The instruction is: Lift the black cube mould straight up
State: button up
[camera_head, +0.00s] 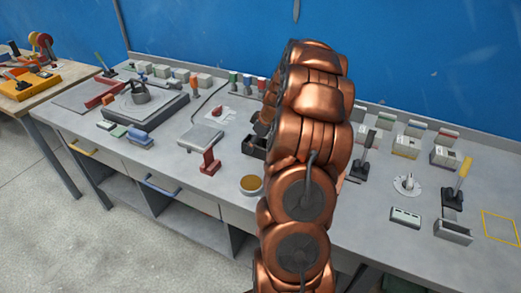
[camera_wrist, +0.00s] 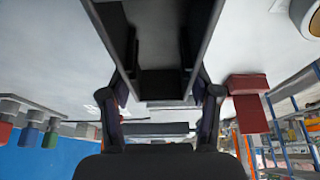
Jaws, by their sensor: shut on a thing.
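The black cube mould (camera_head: 254,146) shows at the left of my copper arm in the head view, its right part hidden behind the arm. In the wrist view the mould (camera_wrist: 163,83) is an open dark box with pale rims, close in front of the camera. My gripper (camera_wrist: 161,95) has one finger on each side of it and is shut on it. In the head view the gripper is mostly hidden by my arm. I cannot tell whether the mould touches the bench or is clear of it.
A red stand (camera_head: 209,162) and a round cup (camera_head: 251,185) are near the mould on the grey bench (camera_head: 330,225). A flat grey plate (camera_head: 200,137) lies to its left. Small blocks and bottles line the back, before the blue wall (camera_head: 210,35).

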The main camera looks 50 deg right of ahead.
notch_tip(320, 180, up, 7)
jog(key=shift+b, duration=0.4)
dwell(1.4)
jog(key=shift+r, duration=0.1)
